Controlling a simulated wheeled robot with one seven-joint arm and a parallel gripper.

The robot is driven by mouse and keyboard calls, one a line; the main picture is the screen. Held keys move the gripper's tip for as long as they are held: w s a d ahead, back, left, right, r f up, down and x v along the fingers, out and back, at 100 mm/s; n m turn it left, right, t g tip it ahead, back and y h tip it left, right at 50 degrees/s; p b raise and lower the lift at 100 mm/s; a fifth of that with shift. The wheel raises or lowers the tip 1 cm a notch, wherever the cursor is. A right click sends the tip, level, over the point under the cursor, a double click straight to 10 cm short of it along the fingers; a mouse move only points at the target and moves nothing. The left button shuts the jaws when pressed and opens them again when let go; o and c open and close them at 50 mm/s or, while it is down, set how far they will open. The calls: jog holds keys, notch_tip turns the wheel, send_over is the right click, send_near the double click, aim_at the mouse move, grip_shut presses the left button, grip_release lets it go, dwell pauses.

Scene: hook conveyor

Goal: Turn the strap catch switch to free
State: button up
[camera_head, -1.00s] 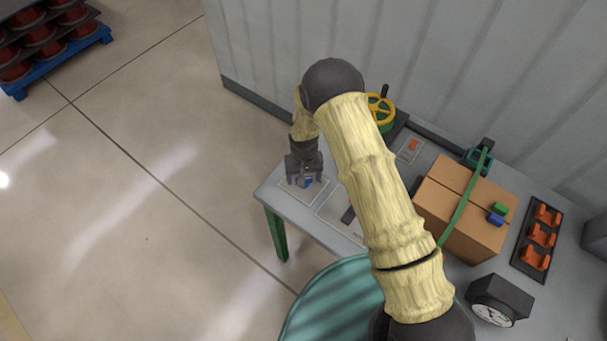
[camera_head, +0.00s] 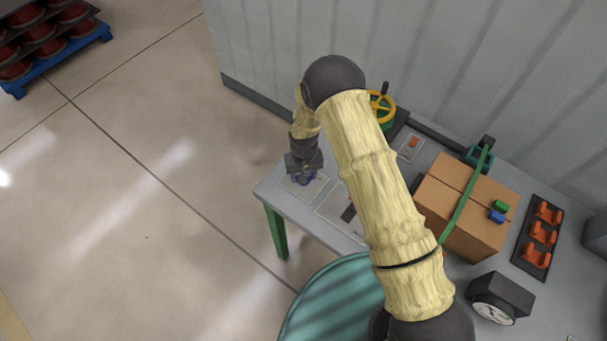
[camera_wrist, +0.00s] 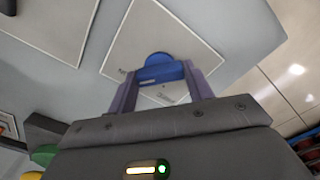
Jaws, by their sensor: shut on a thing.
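The strap catch switch is a blue knob (camera_wrist: 160,72) on a pale square plate (camera_wrist: 190,38) at the table's left end. Its marks are too small to read. In the wrist view my gripper (camera_wrist: 162,78) has one finger on each side of the knob's bar and is shut on it. In the head view my gripper (camera_head: 303,178) points down at the plate, and only a little blue of the knob (camera_head: 306,181) shows under it.
A cardboard box (camera_head: 465,205) with a green strap (camera_head: 466,195) stands right of my arm. A yellow handwheel (camera_head: 381,108) is behind my arm. Orange hooks (camera_head: 541,235) and a dial gauge (camera_head: 497,303) are at the right. A teal round object (camera_head: 325,300) is in front.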

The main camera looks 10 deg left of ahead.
jog(key=n+b, duration=0.3)
jog(key=n, duration=0.1)
jog(key=shift+f+b, duration=0.15)
jog(key=shift+b, duration=0.2)
jog(key=n+b, duration=0.2)
jog(key=n, duration=0.2)
jog(key=shift+n, duration=0.4)
jog(key=n+b, duration=0.1)
jog(key=n, duration=0.3)
jog(key=shift+b, duration=0.4)
jog(key=shift+r+n, duration=0.2)
jog(key=shift+n, duration=2)
jog(key=o, duration=1)
